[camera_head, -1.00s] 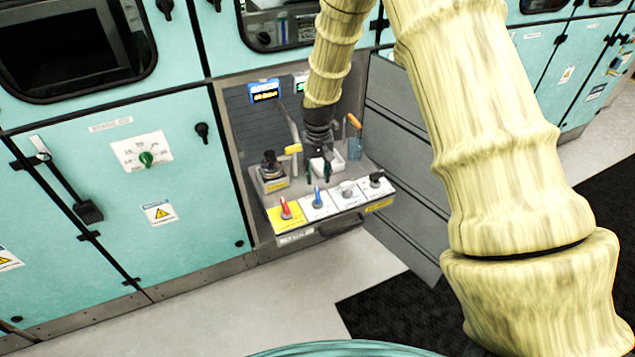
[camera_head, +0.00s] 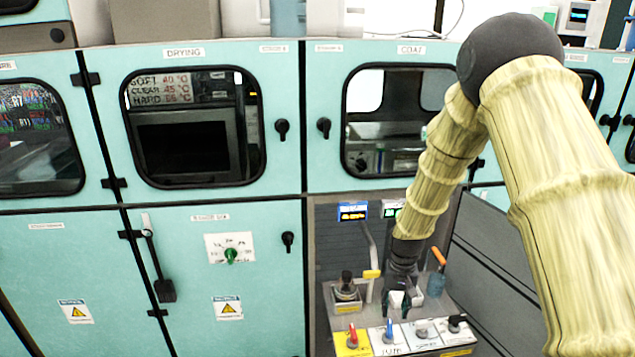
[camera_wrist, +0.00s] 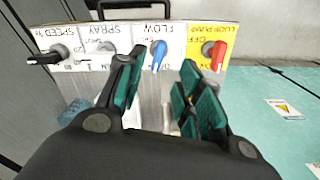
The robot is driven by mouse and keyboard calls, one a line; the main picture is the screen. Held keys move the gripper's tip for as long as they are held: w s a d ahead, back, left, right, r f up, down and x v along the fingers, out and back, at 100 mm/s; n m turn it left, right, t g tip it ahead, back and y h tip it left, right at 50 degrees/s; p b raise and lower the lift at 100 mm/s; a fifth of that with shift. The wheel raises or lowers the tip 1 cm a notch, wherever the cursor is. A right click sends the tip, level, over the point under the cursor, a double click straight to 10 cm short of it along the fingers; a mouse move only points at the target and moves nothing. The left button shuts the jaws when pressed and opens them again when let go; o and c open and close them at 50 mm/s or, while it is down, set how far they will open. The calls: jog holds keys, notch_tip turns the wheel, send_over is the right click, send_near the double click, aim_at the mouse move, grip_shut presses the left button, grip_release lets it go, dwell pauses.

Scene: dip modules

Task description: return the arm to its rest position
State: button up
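My gripper (camera_head: 400,298) hangs down over the control shelf (camera_head: 445,297) in the open bay at the lower right of the head view. In the wrist view my gripper (camera_wrist: 158,92) has its two green-padded fingers apart, with nothing visible between them. Beyond the fingertips is the shelf's front panel with a red knob (camera_wrist: 217,55), a blue knob (camera_wrist: 159,55), a grey knob (camera_wrist: 108,50) and a black knob (camera_wrist: 45,57). My arm, in a yellowish sleeve, reaches in from the right.
An orange-handled tool stands in a blue cup (camera_head: 436,284) right of my gripper. A black-knobbed device (camera_head: 346,290) and a curved tap with a yellow end (camera_head: 371,273) stand left. A grey open door (camera_head: 500,270) borders the bay on the right. Teal cabinets (camera_head: 265,325) stand left.

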jog(key=s+a+f, duration=0.2)
jog(key=s+f, duration=0.7)
jog(key=f, duration=0.2)
jog(key=s+a+f+n, duration=0.1)
jog(key=s+f, duration=0.2)
jog(key=s, duration=0.8)
jog(key=s+a+f, duration=0.1)
jog(key=s+f, duration=0.3)
jog(key=s, duration=0.6)
jog(key=s+a+f+n, duration=0.1)
jog(key=s+f, duration=0.2)
jog(key=s, duration=0.8)
jog(key=shift+s+f+n, duration=0.3)
jog(key=shift+f, duration=0.05)
dwell(0.3)
